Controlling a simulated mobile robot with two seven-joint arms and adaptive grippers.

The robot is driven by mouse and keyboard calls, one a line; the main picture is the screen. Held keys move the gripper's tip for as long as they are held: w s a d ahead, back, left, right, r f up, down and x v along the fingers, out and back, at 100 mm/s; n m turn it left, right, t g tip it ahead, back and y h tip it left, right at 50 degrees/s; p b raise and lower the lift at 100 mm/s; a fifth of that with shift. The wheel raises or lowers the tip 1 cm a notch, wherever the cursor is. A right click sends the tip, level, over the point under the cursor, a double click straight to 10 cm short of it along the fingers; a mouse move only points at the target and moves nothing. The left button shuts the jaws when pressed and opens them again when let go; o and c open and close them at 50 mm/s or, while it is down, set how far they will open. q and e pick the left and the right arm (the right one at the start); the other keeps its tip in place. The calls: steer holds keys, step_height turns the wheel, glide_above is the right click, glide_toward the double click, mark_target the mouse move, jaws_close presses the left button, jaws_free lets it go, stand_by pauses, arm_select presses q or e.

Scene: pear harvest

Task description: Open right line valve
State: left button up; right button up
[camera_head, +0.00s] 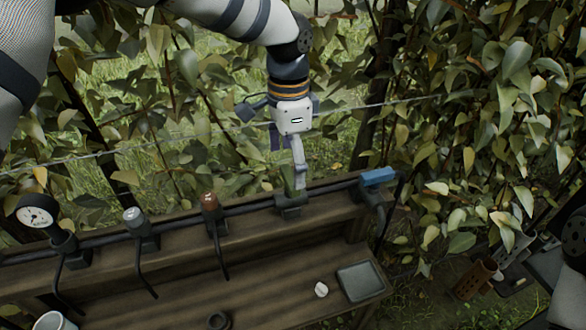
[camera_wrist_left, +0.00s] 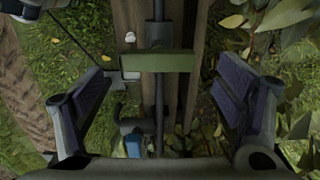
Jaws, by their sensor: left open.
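A pipe (camera_head: 255,208) runs along the back of a wooden bench and carries several fittings. A green-handled valve (camera_head: 289,181) stands on it right of the middle; its flat green handle (camera_wrist_left: 158,62) lies crosswise over the pipe in the left wrist view. A blue-handled valve (camera_head: 378,176) sits at the bench's right end, and its blue part (camera_wrist_left: 133,146) shows low in the left wrist view. My left gripper (camera_head: 290,165) is open, just above the green handle, with its fingers apart on either side and nothing visible between them. My right gripper (camera_head: 508,272) shows only partly at the right edge.
A pressure gauge (camera_head: 38,215), a grey-capped fitting (camera_head: 134,218) and a brown-capped fitting (camera_head: 211,203) stand along the pipe to the left. A small tray (camera_head: 360,281) and a white piece (camera_head: 321,289) lie on the bench (camera_head: 265,275). Leafy branches crowd behind and right.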

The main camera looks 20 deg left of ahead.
mark_target(290, 176)
arm_select(q)
steer(key=shift+f, duration=1.4)
steer(key=c, duration=1.1)
steer(key=shift+c, duration=0.2)
steer(key=shift+n, duration=0.3)
arm_select(e)
steer(key=shift+r, duration=0.1)
arm_select(q)
steer(key=n+p, duration=0.1)
steer(key=n, duration=0.1)
steer(key=shift+r+n, duration=0.1)
steer(key=shift+n, duration=0.3)
steer(key=n, duration=0.4)
steer(key=shift+n, duration=0.3)
steer(key=n, duration=0.4)
steer(key=shift+n+p, duration=0.3)
steer(key=shift+p, duration=0.05)
steer(key=n, duration=0.5)
arm_select(e)
steer(key=shift+w+r+t, duration=0.5)
steer(key=shift+w+r, duration=0.45)
steer(key=shift+w, duration=0.1)
arm_select(q)
steer(key=shift+s+f+n, duration=0.1)
steer(key=shift+f+n, duration=0.1)
steer(key=shift+n, duration=0.1)
